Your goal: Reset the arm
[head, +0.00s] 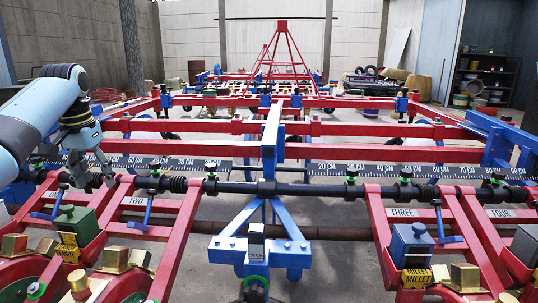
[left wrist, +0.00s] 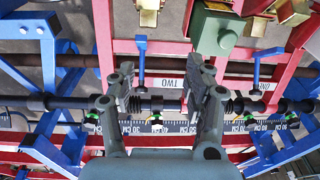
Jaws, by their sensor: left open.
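My left gripper (head: 90,170) is at the left of the head view, above the planter's red frame near the label TWO. In the left wrist view my left gripper (left wrist: 167,82) is open, its fingers spread. The black cross bar (left wrist: 178,105) with clamps and the ruler strip show between and behind the fingers. I cannot tell whether the fingers touch the bar. My right gripper is not in view.
A green hopper box (head: 77,226) is on the left unit; a blue hopper box (head: 411,245) is on the right unit. The blue centre hitch (head: 270,150) stands mid-frame. Red frame bars (head: 380,130) run across behind. Shelves (head: 487,75) stand far right.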

